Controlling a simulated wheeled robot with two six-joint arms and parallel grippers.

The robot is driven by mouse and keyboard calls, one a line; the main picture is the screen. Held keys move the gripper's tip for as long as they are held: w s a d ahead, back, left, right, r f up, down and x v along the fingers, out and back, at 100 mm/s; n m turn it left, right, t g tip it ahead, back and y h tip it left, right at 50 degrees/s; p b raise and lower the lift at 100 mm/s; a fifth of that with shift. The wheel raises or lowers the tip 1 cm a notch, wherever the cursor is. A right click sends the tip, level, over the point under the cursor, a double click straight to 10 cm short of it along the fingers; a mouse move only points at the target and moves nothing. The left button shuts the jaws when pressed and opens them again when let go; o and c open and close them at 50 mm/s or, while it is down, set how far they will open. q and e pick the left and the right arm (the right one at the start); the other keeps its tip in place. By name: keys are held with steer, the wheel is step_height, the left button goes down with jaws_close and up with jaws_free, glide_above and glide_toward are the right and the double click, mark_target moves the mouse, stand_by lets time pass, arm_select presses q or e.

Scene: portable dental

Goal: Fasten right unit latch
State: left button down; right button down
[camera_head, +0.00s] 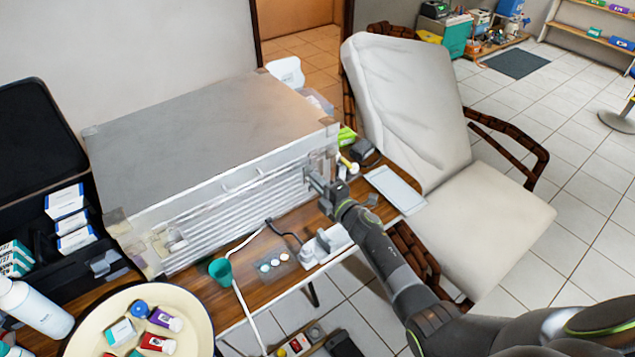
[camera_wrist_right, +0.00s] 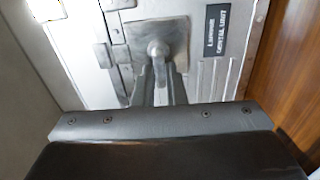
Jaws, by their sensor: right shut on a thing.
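The dental unit is a large silver-grey case (camera_head: 215,140) with a closed flat lid, standing on the wooden table. My right gripper (camera_head: 318,180) is at the right end of its ribbed front face. In the right wrist view, the right latch (camera_wrist_right: 157,28) is a square metal plate with a round pivot and a narrow lever hanging from it. My right gripper's fingers (camera_wrist_right: 161,88) are shut on the latch lever (camera_wrist_right: 160,68). The fingers hide the lever's lower end. My left gripper is out of view.
The wooden table (camera_head: 258,290) holds a green cup (camera_head: 220,270), a small tray of discs (camera_head: 273,265) and a white socket block (camera_head: 327,243). A white padded chair (camera_head: 420,120) stands close on the right. A round cream tray (camera_head: 190,308) is at the front left.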

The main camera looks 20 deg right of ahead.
steer(key=c, duration=1.5)
jaws_free()
steer(key=shift+s+d, duration=0.1)
steer(key=shift+s, duration=0.05)
steer(key=p+v, duration=0.1)
steer(key=v, duration=1.6)
steer(key=shift+p, duration=0.3)
